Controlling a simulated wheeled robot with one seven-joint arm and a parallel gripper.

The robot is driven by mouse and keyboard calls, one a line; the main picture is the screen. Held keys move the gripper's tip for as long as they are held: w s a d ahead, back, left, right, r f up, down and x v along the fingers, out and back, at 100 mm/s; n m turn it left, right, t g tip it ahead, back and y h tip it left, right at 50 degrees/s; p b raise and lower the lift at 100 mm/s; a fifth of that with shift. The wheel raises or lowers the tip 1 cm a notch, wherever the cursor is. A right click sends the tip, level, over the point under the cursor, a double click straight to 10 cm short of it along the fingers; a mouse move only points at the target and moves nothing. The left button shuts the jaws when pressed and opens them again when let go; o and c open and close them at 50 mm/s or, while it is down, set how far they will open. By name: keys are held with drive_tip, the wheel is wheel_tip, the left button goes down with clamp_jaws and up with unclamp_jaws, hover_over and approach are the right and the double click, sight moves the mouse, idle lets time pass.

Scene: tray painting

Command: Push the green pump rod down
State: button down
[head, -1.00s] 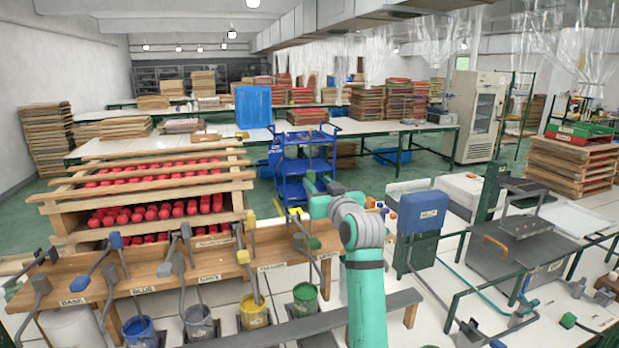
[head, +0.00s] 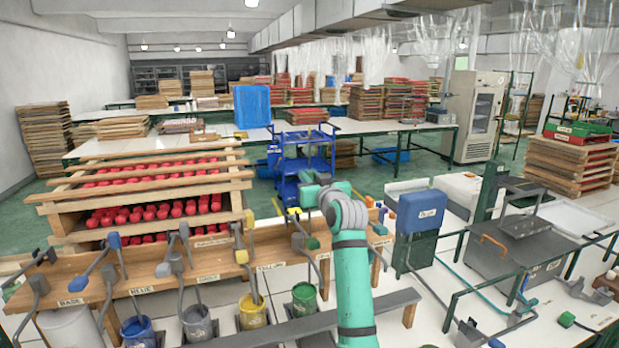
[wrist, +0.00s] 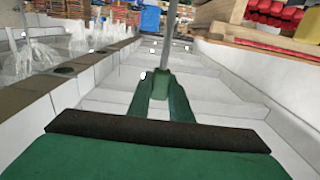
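Pumps with yellow (head: 240,256) and blue (head: 115,240) grips stand to the left. A grey bar (head: 270,334) runs in front of the pots. A blue-topped machine (head: 423,210) stands right of my arm. A tray rack (head: 150,200) stands behind the bench.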

wheel_tip(320, 180, down, 8)
drive_tip(key=shift+r, duration=0.2)
drive_tip(key=c, duration=1.6)
unclamp_jaws()
drive_tip(key=shift+s, duration=0.1)
drive_tip(key=v, duration=1)
drive_tip(key=shift+s+d, duration=0.15)
drive_tip(key=shift+s, duration=0.15)
